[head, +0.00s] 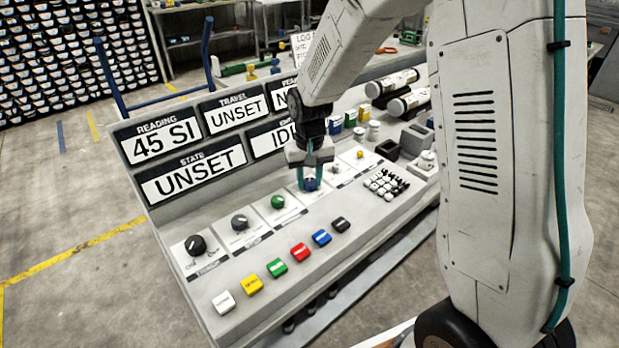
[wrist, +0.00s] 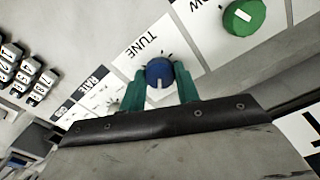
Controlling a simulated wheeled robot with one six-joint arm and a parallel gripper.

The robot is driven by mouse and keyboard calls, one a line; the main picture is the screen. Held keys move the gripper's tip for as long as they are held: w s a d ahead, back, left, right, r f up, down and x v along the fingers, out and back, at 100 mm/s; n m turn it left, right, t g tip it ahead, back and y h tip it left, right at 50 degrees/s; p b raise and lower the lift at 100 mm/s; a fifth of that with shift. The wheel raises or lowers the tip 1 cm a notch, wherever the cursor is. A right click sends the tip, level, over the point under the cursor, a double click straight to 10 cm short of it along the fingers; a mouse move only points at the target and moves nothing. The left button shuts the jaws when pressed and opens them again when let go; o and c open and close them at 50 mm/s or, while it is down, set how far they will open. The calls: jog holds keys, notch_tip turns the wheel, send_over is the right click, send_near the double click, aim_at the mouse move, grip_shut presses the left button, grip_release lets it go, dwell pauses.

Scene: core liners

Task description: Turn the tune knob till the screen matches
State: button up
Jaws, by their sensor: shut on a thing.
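The tune knob is blue with a pale pointer line and sits on a white plate lettered TUNE in the wrist view (wrist: 159,74). My gripper (wrist: 160,88) has its two green fingers on either side of the knob, shut on it. In the head view the knob (head: 310,184) shows between the fingertips of my gripper (head: 311,178). The screen panel reads READING 45 SI (head: 168,139), TRAVEL UNSET (head: 234,114) and STATE UNSET (head: 192,175). Two more screens at the right are partly hidden by my arm.
A green knob (head: 278,202) and dark knobs (head: 196,245) lie left of the tune knob. A row of coloured buttons (head: 301,253) runs along the front. A keypad (head: 386,184) is at the right.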

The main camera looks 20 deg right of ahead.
aim_at(310, 181)
jog(key=o, duration=1)
jog(key=shift+c, duration=0.2)
jog(key=shift+r, duration=0.1)
notch_tip(310, 181, up, 8)
jog(key=shift+f, duration=0.15)
